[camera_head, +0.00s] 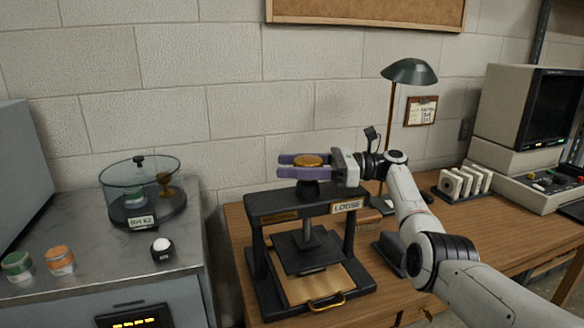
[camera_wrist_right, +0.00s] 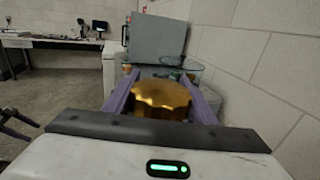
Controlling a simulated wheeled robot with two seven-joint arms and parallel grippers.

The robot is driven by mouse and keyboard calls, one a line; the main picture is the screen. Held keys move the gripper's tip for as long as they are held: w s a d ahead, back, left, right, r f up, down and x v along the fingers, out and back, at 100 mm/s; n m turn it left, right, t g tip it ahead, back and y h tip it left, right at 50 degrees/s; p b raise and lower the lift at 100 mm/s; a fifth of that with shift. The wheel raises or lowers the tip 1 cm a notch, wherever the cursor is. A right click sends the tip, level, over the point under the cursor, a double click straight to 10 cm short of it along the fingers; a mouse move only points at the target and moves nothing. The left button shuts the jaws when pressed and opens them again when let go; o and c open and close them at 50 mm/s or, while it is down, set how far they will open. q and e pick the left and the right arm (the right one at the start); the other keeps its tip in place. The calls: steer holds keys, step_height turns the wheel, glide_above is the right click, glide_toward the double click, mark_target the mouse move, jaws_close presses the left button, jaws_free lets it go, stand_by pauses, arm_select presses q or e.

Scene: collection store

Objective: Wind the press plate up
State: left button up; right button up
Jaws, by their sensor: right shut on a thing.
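A black press (camera_head: 264,258) stands on the wooden desk, with a sign reading "LOOSE" on its top beam. Its dark press plate (camera_head: 307,255) hangs on a screw below the beam, above a wooden board (camera_head: 318,286) with a brass handle. I cannot tell exactly how large the gap is. The brass knob (camera_head: 308,161) sits on top of the press. My right gripper (camera_head: 300,166) is shut on this knob, with its purple fingers on either side. The knob also shows between the fingers in the right wrist view (camera_wrist_right: 160,98). My left gripper is not in view.
A metal cabinet (camera_head: 110,270) on the left holds a glass-covered dish (camera_head: 140,190), small jars and a black-and-white button. A green lamp (camera_head: 409,72), a slotted rack (camera_head: 462,186) and an old computer (camera_head: 530,105) stand on the desk at right. A wall is close behind the press.

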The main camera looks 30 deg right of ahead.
steer(key=shift+f, duration=0.1)
steer(key=o, duration=1.1)
steer(key=shift+a, duration=0.1)
steer(key=b+v, duration=0.2)
steer(key=v, duration=0.8)
steer(key=shift+s, duration=0.1)
steer(key=shift+c, duration=0.3)
